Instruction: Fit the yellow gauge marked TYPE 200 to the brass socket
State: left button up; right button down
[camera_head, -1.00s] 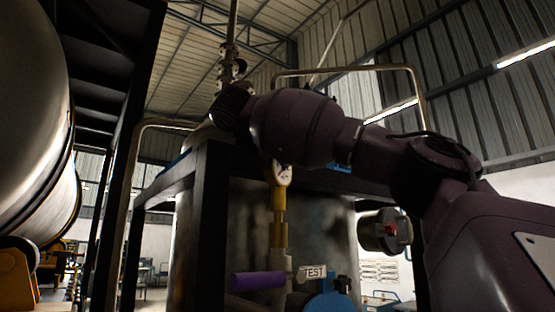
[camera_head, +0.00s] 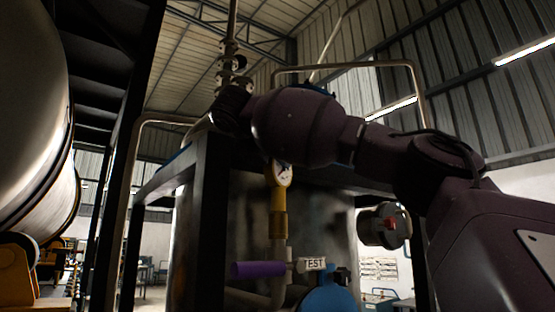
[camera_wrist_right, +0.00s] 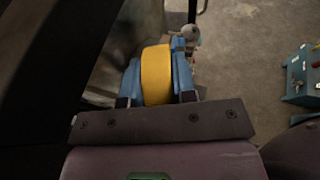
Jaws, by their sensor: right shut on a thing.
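The yellow gauge (camera_head: 283,175) has a white dial facing me and stands upright just under my right arm in the head view. Its yellow stem points down to the brass socket (camera_head: 279,226). The stem meets or overlaps the socket's top; I cannot tell how deep it sits. My right gripper (camera_wrist_right: 157,84) is shut on the gauge, its blue fingers on both sides of the yellow case in the wrist view. In the head view this gripper is hidden behind my arm. The TYPE 200 marking is not readable. My left gripper is not in view.
Below the socket are a purple handle (camera_head: 258,269), a TEST tag (camera_head: 313,264) and a blue valve body (camera_head: 329,296). A dark frame post (camera_head: 210,220) stands close on the left. A round device with a red part (camera_head: 384,226) sits to the right.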

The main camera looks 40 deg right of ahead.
jog(key=shift+f, duration=0.1)
jog(key=c, duration=0.8)
grip_release()
jog(key=shift+c, duration=0.2)
jog(key=shift+a, duration=0.1)
jog(key=shift+a, duration=0.3)
jog(key=v, duration=1)
